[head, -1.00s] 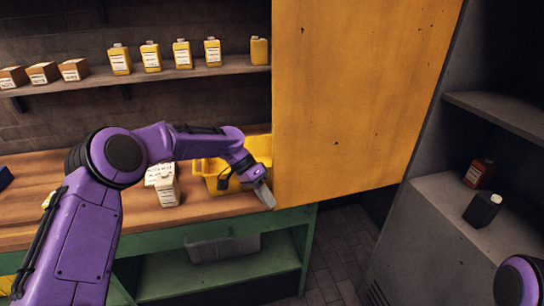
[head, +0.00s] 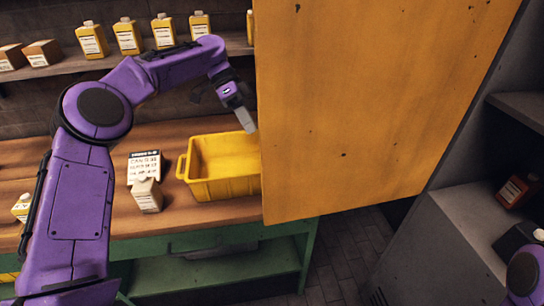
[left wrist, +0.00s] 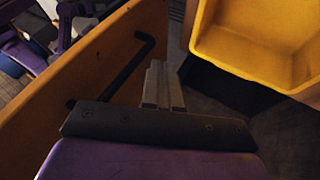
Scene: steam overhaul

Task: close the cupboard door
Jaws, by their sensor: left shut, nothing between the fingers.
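The cupboard door (head: 370,110) is a large yellow-orange panel standing open, filling the upper middle of the head view. Its visible face has no handle. In the left wrist view the door (left wrist: 105,45) is at the left, with a black bar handle (left wrist: 125,72) on the face toward my fingers. My left gripper (head: 247,122) is at the door's left edge in the head view, shut and empty. In the left wrist view its fingers (left wrist: 162,85) are just right of the handle; I cannot tell whether they touch the door. My right gripper is out of view.
A shelf (head: 75,65) holds several yellow bottles. At the right, a grey ledge (head: 465,215) holds a red-brown bottle (head: 513,192).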

